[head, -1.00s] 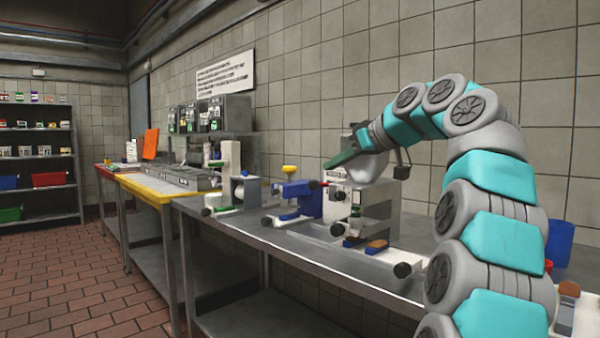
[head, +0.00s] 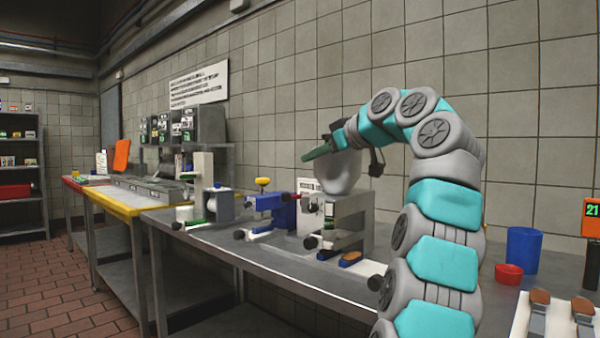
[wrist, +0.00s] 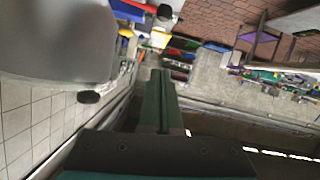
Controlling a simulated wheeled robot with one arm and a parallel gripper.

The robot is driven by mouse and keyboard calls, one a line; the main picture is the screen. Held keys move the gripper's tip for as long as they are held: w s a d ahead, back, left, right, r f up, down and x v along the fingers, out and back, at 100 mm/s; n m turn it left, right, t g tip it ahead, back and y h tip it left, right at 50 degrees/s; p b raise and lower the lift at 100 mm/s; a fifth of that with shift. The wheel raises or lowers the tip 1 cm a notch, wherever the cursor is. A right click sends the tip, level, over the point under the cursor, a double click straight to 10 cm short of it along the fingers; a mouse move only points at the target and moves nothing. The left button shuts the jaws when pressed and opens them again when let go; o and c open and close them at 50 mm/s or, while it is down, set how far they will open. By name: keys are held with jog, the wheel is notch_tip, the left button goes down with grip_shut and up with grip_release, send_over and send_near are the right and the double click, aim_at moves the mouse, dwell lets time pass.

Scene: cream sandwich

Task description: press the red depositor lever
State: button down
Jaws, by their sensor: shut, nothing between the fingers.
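The depositor is likely the grey machine (head: 345,212) with a rounded silver hopper (head: 340,175) on the long bench in the head view. My gripper (head: 318,151) has dark green fingers, which are together and empty. They point left, above and in front of the hopper in the picture; I cannot tell if they touch anything. In the wrist view my shut fingers (wrist: 158,105) point up the picture, with a large grey rounded shape to their left.
A blue machine (head: 270,208) and a white-and-grey one (head: 205,195) stand left along the steel bench (head: 215,245). A blue cup (head: 523,248), a small red bowl (head: 508,274) and a tray (head: 538,318) are at right. The tiled wall is close behind; floor is clear at left.

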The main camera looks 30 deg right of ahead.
send_over(286, 199)
notch_tip(286, 199, down, 3)
jog(key=shift+s+d+f+b, duration=0.15)
jog(key=shift+f+b, duration=0.15)
jog(key=shift+f, duration=0.4)
jog(key=shift+s+d+f+b, duration=0.15)
jog(key=shift+f+b, duration=0.2)
jog(key=shift+f, duration=0.35)
jog(key=shift+s+d+f+b, duration=0.15)
jog(key=shift+f+b, duration=0.15)
jog(key=shift+f, duration=0.4)
jog(key=shift+w+f, duration=0.1)
jog(key=f+b, duration=0.1)
jog(key=b, duration=0.1)
jog(key=f+n+b, duration=0.1)
jog(key=b, duration=0.1)
jog(key=f+b, duration=0.1)
jog(key=b, duration=0.1)
jog(key=shift+a+f+h+b, duration=0.25)
jog(key=shift+a+h+b, duration=0.05)
jog(key=shift+a+b, duration=0.1)
jog(key=f+n+b, duration=0.1)
jog(key=b, duration=0.2)
jog(key=shift+f+t+h, duration=0.25)
jog(key=shift+t+h, duration=0.05)
jog(key=shift+t, duration=0.1)
